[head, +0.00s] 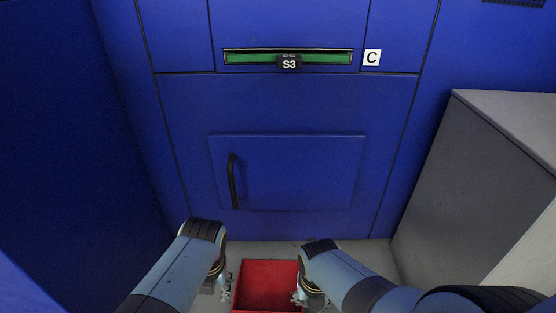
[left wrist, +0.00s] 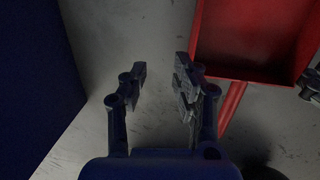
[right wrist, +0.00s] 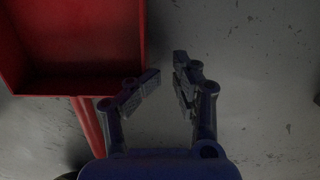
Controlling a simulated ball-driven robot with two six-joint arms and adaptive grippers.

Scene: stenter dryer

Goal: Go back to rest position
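My left gripper (head: 226,287) hangs low at the bottom of the head view, just left of a red tray. In the left wrist view its two fingers (left wrist: 160,80) stand apart with only grey floor between them. My right gripper (head: 299,297) is at the tray's right side, mostly hidden behind my right arm in the head view. In the right wrist view its fingers (right wrist: 167,78) are apart, with nothing between them. Both grippers point down and are empty.
The red tray (head: 268,272) sits between my arms and also shows in the left wrist view (left wrist: 250,45) and the right wrist view (right wrist: 75,50). Ahead is a blue panel with a black-handled door (head: 300,172) and a green slot marked S3 (head: 240,57). A grey cabinet (head: 470,180) stands right.

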